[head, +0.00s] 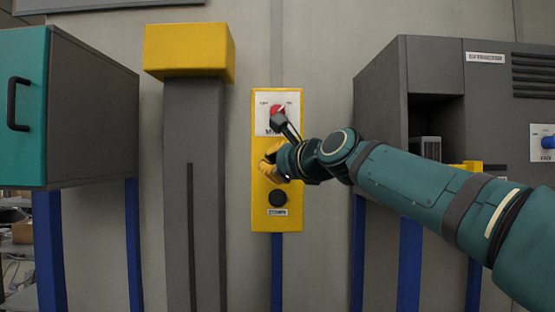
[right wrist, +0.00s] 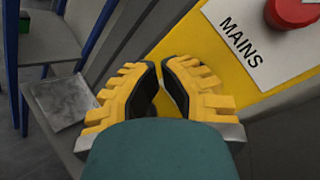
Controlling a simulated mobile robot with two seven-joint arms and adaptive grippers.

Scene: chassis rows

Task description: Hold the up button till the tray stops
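A yellow control panel (head: 259,215) is on the wall in the middle of the head view. It carries a red mains knob (head: 278,111) at the top and a black button (head: 278,199) with a small, blurred label at the bottom. My right gripper (head: 267,163) is at the panel between these two and covers that part, so no up button shows. In the right wrist view its yellow fingers (right wrist: 160,75) are brought together, with nothing seen between the tips. I cannot tell whether they touch the panel. My left gripper is out of view. No tray is clearly identifiable.
A grey slotted column (head: 207,140) with a yellow cap stands left of the panel. A teal-fronted cabinet (head: 100,110) is at far left, and a grey machine (head: 375,120) with a blue fan knob (head: 548,142) at right. A grey square plate (right wrist: 62,100) lies below in the wrist view.

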